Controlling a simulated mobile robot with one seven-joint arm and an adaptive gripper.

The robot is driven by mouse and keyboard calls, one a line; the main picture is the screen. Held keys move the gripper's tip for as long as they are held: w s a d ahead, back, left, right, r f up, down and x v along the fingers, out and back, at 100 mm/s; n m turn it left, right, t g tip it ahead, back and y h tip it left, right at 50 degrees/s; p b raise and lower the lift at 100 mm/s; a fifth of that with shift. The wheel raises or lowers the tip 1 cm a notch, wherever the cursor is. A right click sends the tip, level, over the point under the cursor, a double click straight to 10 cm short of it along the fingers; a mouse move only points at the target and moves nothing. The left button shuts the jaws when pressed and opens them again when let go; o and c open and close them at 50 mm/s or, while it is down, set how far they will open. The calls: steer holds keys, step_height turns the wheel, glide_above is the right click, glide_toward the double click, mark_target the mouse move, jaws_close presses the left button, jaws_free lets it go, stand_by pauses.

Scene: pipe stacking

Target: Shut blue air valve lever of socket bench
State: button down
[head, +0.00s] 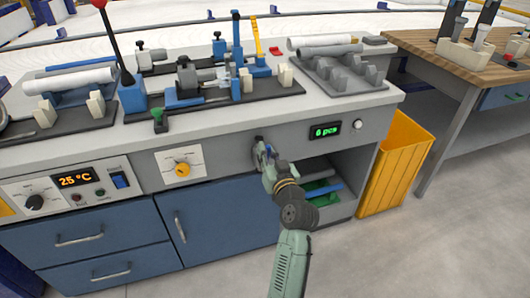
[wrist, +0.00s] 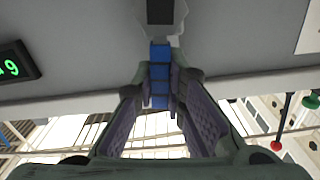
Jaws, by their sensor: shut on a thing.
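The socket bench's blue air valve lever (wrist: 160,75) shows in the wrist view as a segmented blue bar. It runs from a grey valve body with a dark square face (wrist: 163,12) on the bench's front panel. My gripper (wrist: 160,100) has its two purple-grey padded fingers closed in on both sides of the lever near its outer part. In the head view my gripper (head: 264,158) is at the grey front panel, left of the green counter display, and it hides most of the valve and lever. I cannot tell the lever's exact angle there.
The green counter display (head: 325,130) and a round knob (head: 358,125) are right of my gripper. An open shelf with a green bin (head: 325,192) is below right. A yellow bin (head: 395,160) stands beside the bench.

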steer(key=w+d+f+m+p, duration=0.1)
steer(key=d+f+m+p, duration=0.2)
steer(key=m, duration=1.3)
steer(key=shift+w+d+f, duration=0.25)
steer(key=shift+d+f, duration=0.55)
steer(key=shift+f, duration=0.45)
steer(key=shift+f+m, duration=0.1)
steer(key=shift+m, duration=0.2)
steer(key=c, duration=1.6)
jaws_free()
steer(key=v, duration=1.2)
